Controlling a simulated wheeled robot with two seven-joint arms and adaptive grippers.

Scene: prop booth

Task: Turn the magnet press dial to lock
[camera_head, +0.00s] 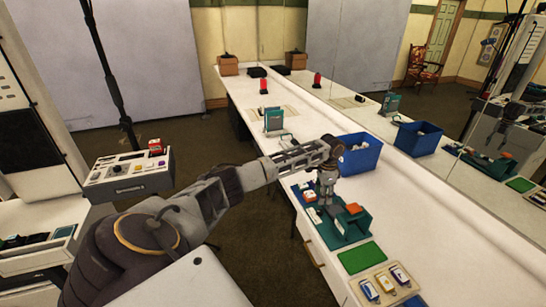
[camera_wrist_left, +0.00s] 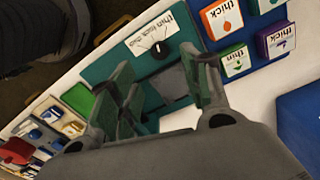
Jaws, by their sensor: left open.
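The magnet press (camera_head: 352,226) is a teal unit on the white counter, right below my left gripper (camera_head: 328,202) in the head view. In the left wrist view, its dial (camera_wrist_left: 159,50) is a small black knob on a white scale plate (camera_wrist_left: 150,33) with printed words, which include "thin" and "thick". I cannot tell exactly which word the knob points at. My left gripper (camera_wrist_left: 160,78) is open and empty, its fingers apart over the press, with the dial just beyond the gap. The left finger hides part of the teal base. My right gripper is not seen.
A blue bin (camera_head: 361,158) stands behind the press. A green pad (camera_head: 361,258) and a tray of badges (camera_head: 372,291) lie in front. Labelled thick tiles (camera_wrist_left: 235,62) sit beside the press. A mirror wall runs along the counter's right side.

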